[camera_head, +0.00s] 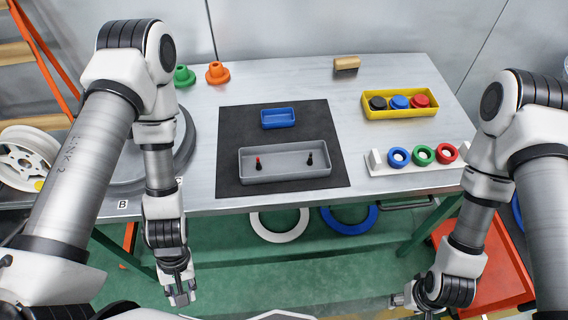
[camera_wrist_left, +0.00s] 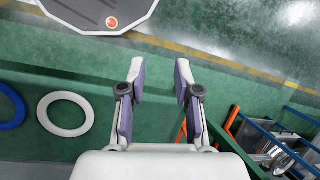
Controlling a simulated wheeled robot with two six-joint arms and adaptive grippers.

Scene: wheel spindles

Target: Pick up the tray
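A long grey tray (camera_head: 285,177) lies on a black mat (camera_head: 232,125) on the table. Two small dark upright pieces stand in it, one with a red top (camera_head: 258,163) and one all black (camera_head: 310,159). A small blue tray (camera_head: 279,118) lies behind it, and a yellow tray (camera_head: 400,115) is at the right. My left gripper (camera_head: 180,294) hangs in front of the table, apart from every tray. In the left wrist view it (camera_wrist_left: 158,78) is open and empty. My right gripper (camera_head: 400,299) is low at the right, pointing left; its fingers are too small to judge.
The yellow tray holds black, blue and red round parts. A white rack (camera_head: 412,168) carries blue, green and red rings. Green (camera_head: 184,75) and orange (camera_head: 217,72) flanged parts and a wooden block (camera_head: 347,63) stand at the back. A grey round platform (camera_head: 150,165) is at the left.

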